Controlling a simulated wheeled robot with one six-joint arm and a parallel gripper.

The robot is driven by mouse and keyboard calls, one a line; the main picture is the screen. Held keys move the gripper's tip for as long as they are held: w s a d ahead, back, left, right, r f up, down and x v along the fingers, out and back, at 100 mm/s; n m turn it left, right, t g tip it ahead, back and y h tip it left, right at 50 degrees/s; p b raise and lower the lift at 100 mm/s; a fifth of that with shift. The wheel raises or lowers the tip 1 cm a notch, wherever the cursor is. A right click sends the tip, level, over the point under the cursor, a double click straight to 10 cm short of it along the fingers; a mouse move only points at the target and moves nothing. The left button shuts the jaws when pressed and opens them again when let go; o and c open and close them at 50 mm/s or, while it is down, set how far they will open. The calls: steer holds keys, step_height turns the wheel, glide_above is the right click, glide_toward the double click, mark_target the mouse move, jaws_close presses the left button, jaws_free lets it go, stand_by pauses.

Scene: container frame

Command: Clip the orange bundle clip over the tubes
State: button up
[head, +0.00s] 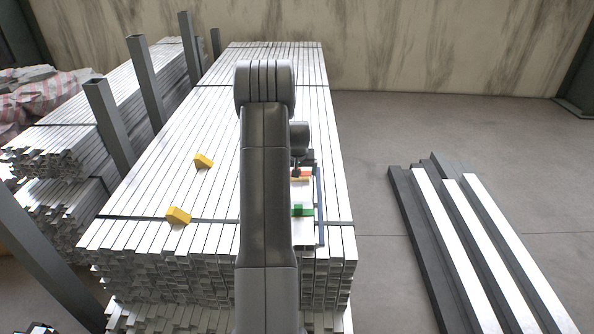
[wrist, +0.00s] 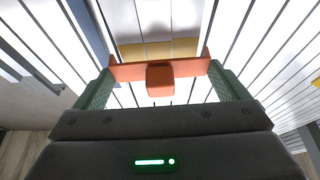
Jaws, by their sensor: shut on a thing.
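My gripper (wrist: 160,84) is shut on the orange bundle clip (wrist: 160,72), with one green-padded finger at each end of it. The orange clip also shows as a small patch just right of my arm in the head view (head: 306,172). Pale metal tubes (wrist: 255,35) run beneath and beyond the clip. A yellow piece (wrist: 185,47) lies across the tubes just past the clip. I cannot tell whether the clip touches the tubes. My arm hides much of this area in the head view.
A green clip (head: 302,210) sits nearer on the stack, beside a blue bar (head: 320,205). Two yellow wedges (head: 178,215) (head: 203,160) lie on the stack to the left. Grey posts (head: 108,120) stand left. Loose beams (head: 470,240) lie on the floor at right.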

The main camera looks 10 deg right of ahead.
steer(key=shift+f+b, duration=0.7)
steer(key=shift+f, duration=0.4)
steer(key=o, duration=0.7)
steer(key=p+v, duration=0.1)
steer(key=v, duration=1.2)
steer(key=shift+s+r, duration=0.15)
steer(key=shift+r, duration=0.25)
